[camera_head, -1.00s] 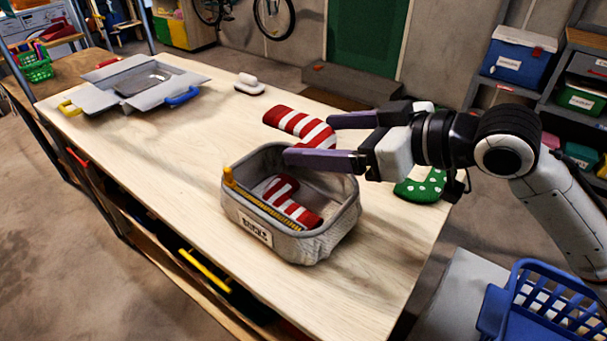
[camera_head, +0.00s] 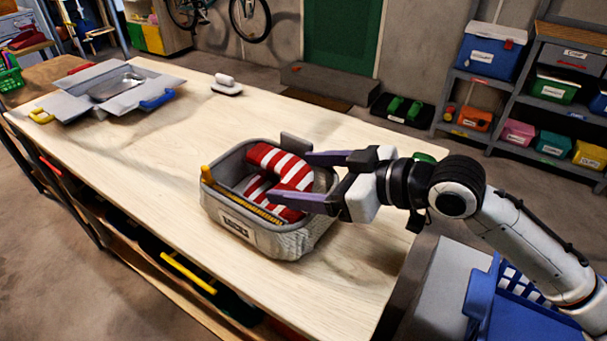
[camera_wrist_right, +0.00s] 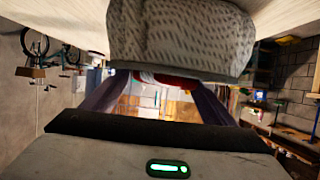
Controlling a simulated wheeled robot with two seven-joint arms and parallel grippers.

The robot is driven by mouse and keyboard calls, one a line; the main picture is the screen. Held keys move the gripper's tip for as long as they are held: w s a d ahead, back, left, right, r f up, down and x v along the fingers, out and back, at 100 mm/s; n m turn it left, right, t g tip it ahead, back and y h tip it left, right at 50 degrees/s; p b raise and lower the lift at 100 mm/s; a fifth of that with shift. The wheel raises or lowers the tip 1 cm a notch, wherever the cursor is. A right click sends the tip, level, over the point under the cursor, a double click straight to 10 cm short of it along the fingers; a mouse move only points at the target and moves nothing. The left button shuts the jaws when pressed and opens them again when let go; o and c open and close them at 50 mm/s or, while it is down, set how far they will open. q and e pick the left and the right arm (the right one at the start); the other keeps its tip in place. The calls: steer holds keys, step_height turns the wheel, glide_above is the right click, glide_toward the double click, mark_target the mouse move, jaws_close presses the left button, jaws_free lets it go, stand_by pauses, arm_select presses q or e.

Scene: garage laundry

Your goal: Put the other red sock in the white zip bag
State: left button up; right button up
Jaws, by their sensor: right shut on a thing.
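The zip bag (camera_head: 285,243) looks light grey, with a yellow zip edge and a label. It stands open on the table; its woven side fills the top of the right wrist view (camera_wrist_right: 180,40). One red-and-white striped sock (camera_head: 292,212) lies inside, partly hidden. My right gripper (camera_head: 290,175) reaches over the bag's right rim and is shut on the other red striped sock (camera_head: 268,156), which is at the bag's opening, overlapping the first in view. A red strip of sock (camera_wrist_right: 170,78) shows between the fingers in the wrist view. My left gripper is not in view.
A grey open box with a metal tray (camera_head: 118,88) and a white-handled block (camera_head: 226,85) stand farther back on the table (camera_head: 120,160). A green item (camera_head: 424,157) is mostly hidden behind my right arm. A blue basket (camera_head: 487,300) is at the lower right.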

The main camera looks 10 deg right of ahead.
steer(key=shift+f, duration=0.5)
steer(key=o, duration=0.8)
steer(key=shift+c, duration=0.2)
steer(key=shift+r, duration=0.1)
steer(key=shift+r, duration=0.35)
steer(key=shift+s+d+r, duration=0.1)
steer(key=shift+d+r, duration=0.15)
steer(key=shift+r, duration=0.05)
steer(key=b+v, duration=0.1)
steer(key=v, duration=1)
steer(key=shift+s, duration=0.25)
steer(key=shift+r, duration=0.15)
